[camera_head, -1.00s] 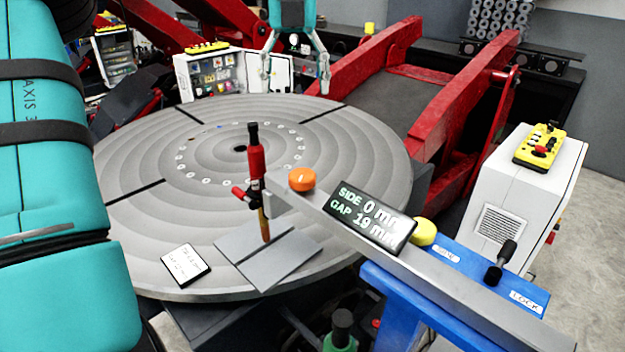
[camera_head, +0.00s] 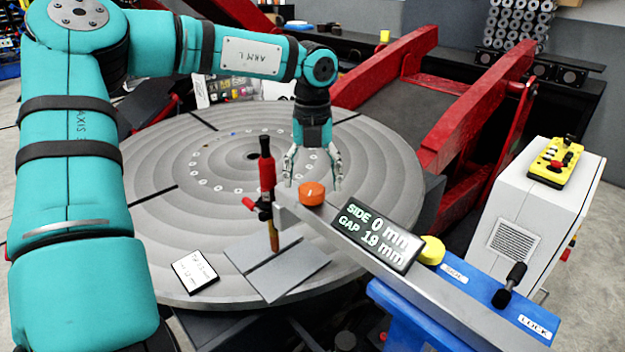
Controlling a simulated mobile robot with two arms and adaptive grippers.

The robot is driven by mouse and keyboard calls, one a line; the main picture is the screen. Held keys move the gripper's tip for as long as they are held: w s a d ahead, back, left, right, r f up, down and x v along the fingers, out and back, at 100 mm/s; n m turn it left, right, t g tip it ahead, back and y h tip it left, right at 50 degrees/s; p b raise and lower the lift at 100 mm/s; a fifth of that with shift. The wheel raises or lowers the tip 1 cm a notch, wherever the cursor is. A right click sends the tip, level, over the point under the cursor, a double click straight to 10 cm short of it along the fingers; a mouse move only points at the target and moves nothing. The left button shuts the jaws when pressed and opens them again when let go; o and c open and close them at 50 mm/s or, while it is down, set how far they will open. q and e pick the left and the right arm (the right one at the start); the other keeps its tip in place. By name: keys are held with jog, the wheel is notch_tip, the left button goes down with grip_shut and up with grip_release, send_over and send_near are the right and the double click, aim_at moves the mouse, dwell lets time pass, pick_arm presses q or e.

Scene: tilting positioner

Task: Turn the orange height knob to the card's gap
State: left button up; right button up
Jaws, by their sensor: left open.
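The orange height knob (camera_head: 312,193) sits on top of the grey bar (camera_head: 440,296), near its far end. My left gripper (camera_head: 312,184) is open, pointing down, its fingers just behind and above the knob in the picture; I cannot tell the exact distance. The display (camera_head: 377,237) on the bar reads SIDE 0 mm, GAP 19 mm. The white card (camera_head: 194,271) lies on the round table at the front left; its small writing is too small to read surely. The red torch (camera_head: 267,174) points down at the seam between two grey plates (camera_head: 278,268). My right gripper is not in view.
A yellow knob (camera_head: 431,250) sits beside the display. A black lever (camera_head: 510,285) stands on the blue stand near the LOCK label. The round grooved table (camera_head: 160,235) fills the middle. Red beams (camera_head: 480,110) and a white cabinet (camera_head: 535,210) stand at the right.

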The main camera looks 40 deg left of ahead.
pick_arm(q)
jog(key=shift+s+f, duration=0.1)
jog(key=shift+f, duration=1.2)
